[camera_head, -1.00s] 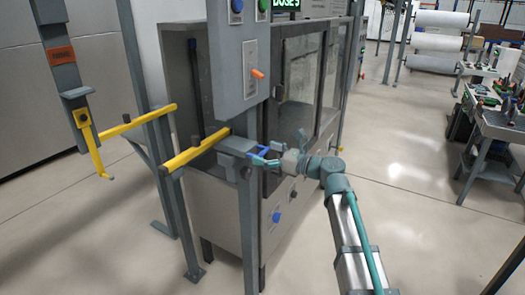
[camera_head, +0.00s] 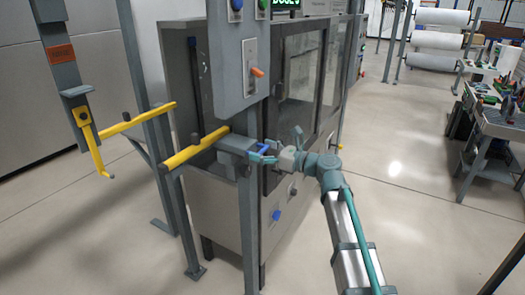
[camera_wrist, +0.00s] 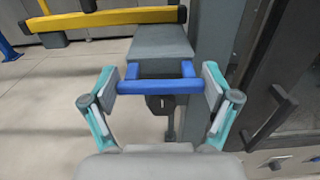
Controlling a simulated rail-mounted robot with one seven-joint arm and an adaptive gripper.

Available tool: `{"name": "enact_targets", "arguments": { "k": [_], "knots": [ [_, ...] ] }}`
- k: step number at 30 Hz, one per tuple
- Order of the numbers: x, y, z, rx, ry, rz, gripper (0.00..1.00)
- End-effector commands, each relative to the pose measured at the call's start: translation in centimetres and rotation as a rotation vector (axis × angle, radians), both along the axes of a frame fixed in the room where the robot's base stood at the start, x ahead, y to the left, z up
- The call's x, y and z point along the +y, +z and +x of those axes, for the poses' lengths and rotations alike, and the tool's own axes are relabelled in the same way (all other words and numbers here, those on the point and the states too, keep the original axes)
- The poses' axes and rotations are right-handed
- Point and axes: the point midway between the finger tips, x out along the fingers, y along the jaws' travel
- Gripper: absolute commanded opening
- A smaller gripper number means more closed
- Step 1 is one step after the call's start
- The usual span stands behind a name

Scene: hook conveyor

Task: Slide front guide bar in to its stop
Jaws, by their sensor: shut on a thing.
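The front guide bar (camera_head: 196,149) is a yellow bar beside the machine, joined to a grey block (camera_head: 236,144). In the wrist view the yellow bar (camera_wrist: 100,19) runs across the top, beyond the grey block (camera_wrist: 160,42). A blue U-shaped handle (camera_wrist: 163,86) projects from the block toward me; it also shows in the head view (camera_head: 264,148). My gripper (camera_wrist: 166,88) is shut on this handle, one finger at each side. In the head view my gripper (camera_head: 271,152) is in front of the cabinet. The stop cannot be made out.
A second yellow bar (camera_head: 138,118) lies farther back. A yellow hook (camera_head: 93,148) hangs at the left. A grey post with a control box (camera_head: 236,65) stands close to my gripper, beside the glass-doored cabinet (camera_head: 298,75). The floor at the right is open up to a tool bench (camera_head: 505,125).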

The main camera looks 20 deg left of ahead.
Motion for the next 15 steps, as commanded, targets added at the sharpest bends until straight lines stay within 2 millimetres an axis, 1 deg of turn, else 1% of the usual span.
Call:
{"name": "enact_targets", "arguments": {
  "k": [5, 6, 9, 11, 15],
  "knots": [
    [2.7, 0.4, 0.7, 0.0, 0.002, 0.001, 0.24],
    [3.6, 0.4, 0.8, 0.0, 0.002, 0.001, 0.24],
    [5.0, 0.2, 1.1, 0.0, 0.001, 0.0, 0.24],
    [5.3, 0.1, 1.1, 0.0, 0.0, 0.001, 0.24],
    [5.3, 0.1, 1.1, -0.001, -0.001, 0.002, 0.24]
  ]
}}
